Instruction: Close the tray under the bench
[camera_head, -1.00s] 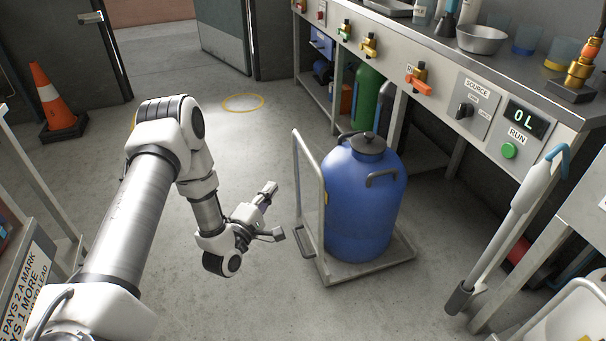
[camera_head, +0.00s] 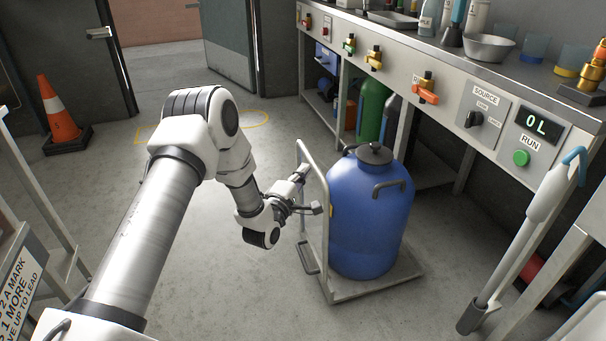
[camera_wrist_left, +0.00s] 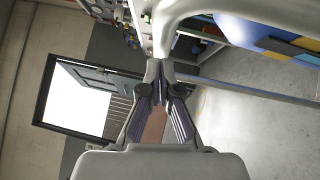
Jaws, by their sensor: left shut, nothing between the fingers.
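The tray (camera_head: 346,292) is a low grey metal platform standing out on the floor in front of the bench (camera_head: 455,95). It carries a blue lidded drum (camera_head: 366,225). A tall grey tube handle (camera_head: 324,215) rises from its left side, with a small loop low down. My left gripper (camera_head: 302,173) is shut and empty, close to the upper part of this handle. In the left wrist view the shut fingertips (camera_wrist_left: 160,68) point at a pale tube (camera_wrist_left: 165,35) just ahead; I cannot tell whether they touch it. My right gripper is not in view.
A green cylinder (camera_head: 371,108) stands in the space under the bench behind the drum. A hooked lance (camera_head: 520,240) leans at the right. An orange cone (camera_head: 58,112) stands far left. A signed frame (camera_head: 20,285) is at left. Floor between is clear.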

